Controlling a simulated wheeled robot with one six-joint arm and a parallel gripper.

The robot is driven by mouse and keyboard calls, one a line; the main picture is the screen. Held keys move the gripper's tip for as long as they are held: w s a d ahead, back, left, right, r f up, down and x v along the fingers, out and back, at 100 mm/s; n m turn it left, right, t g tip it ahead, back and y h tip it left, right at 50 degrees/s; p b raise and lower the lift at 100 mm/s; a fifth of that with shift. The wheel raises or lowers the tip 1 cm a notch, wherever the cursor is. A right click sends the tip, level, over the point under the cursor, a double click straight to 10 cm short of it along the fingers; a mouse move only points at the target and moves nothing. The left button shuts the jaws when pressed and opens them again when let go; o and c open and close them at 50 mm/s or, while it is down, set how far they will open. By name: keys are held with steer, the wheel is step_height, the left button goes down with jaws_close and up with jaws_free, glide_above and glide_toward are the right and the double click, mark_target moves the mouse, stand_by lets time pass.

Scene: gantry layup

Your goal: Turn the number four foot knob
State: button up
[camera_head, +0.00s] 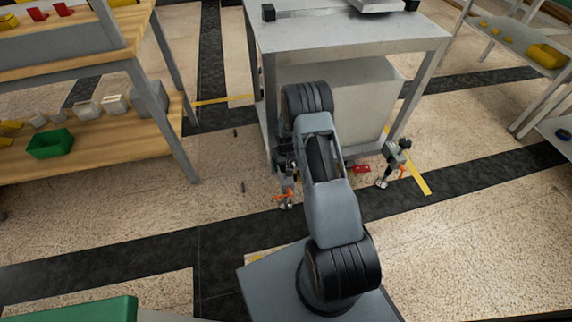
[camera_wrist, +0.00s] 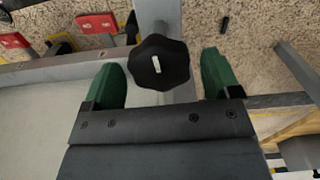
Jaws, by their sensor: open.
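A black lobed knob (camera_wrist: 172,68) with a short white mark on its face is in the upper middle of the wrist view, on a grey post. My gripper (camera_wrist: 161,72) is open, with one green finger on each side of the knob. Gaps show between the knob and both fingers; depth is hard to judge. No number is readable on the knob. In the head view, the grey table (camera_head: 350,38) stands ahead, with a black knob (camera_head: 405,143) by its front right foot. My arm covers part of the table's front, and my gripper is not clearly visible there.
Orange levers show at the table's feet, one at the left (camera_head: 285,197). A wooden shelf rack (camera_head: 100,140) with bins stands left, another rack (camera_head: 530,50) right. The floor between is mostly clear.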

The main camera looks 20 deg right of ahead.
steer(key=c, duration=0.9)
steer(key=shift+c, duration=0.2)
steer(key=shift+m, duration=0.3)
steer(key=m, duration=0.4)
steer(key=shift+m, duration=0.3)
steer(key=m, duration=0.5)
steer(key=shift+m, duration=0.4)
steer(key=o, duration=0.9)
steer(key=shift+o, duration=0.2)
step_height(320, 180, up, 14)
steer(key=p, duration=0.4)
